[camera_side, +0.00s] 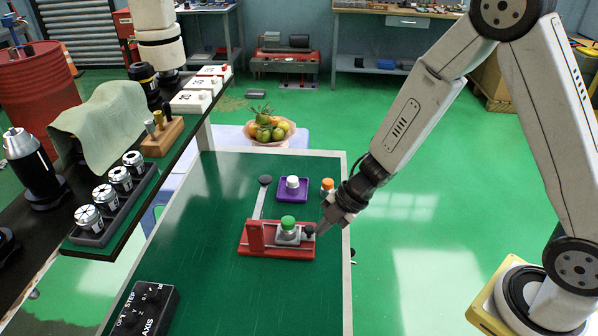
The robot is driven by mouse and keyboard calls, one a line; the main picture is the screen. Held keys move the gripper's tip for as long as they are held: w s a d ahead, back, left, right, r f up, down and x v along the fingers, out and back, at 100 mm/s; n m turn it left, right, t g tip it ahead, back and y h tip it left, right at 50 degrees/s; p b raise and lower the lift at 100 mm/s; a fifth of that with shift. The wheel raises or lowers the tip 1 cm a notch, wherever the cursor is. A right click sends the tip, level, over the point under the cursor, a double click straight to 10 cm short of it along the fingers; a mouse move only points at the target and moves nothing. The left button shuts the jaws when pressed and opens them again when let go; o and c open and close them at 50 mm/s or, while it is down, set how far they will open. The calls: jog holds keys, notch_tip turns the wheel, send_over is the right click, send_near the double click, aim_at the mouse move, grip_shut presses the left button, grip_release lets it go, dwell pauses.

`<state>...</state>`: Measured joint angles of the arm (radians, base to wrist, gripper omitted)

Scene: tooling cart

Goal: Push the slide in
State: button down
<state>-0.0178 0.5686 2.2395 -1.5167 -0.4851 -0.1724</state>
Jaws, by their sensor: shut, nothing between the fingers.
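A red fixture (262,248) lies on the green cart top. A grey slide block (288,236) sits on its right part, with a green-topped round piece (288,223) standing on it. A dark knob (309,230) is at the block's right end. A flat metal lever (259,204) with a dark round end rises from the fixture toward the back. My gripper (321,229) is shut and empty, reaching down from the right, with its tips right beside the dark knob. I cannot tell whether they touch it.
A purple tray (305,197) holding a white-topped piece (292,182) stands behind the fixture. An orange-capped bottle (327,186) is near the right edge. A black control box (145,309) sits at the front left. The green surface (235,300) before the fixture is clear.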

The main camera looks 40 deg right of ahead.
aim_at(291, 225)
jog(key=w+a, duration=0.5)
dwell(0.3)
jog(key=shift+s+r, duration=0.1)
jog(key=shift+s, duration=0.15)
jog(key=shift+s+d+r, duration=0.1)
jog(key=shift+s+d, duration=0.15)
jog(key=shift+s, duration=0.3)
jog(key=s, duration=0.1)
jog(key=s+d, duration=0.1)
jog(key=shift+s+r, duration=0.2)
jog(key=shift+s, duration=0.15)
jog(key=v, duration=1)
jog(key=shift+w, duration=0.2)
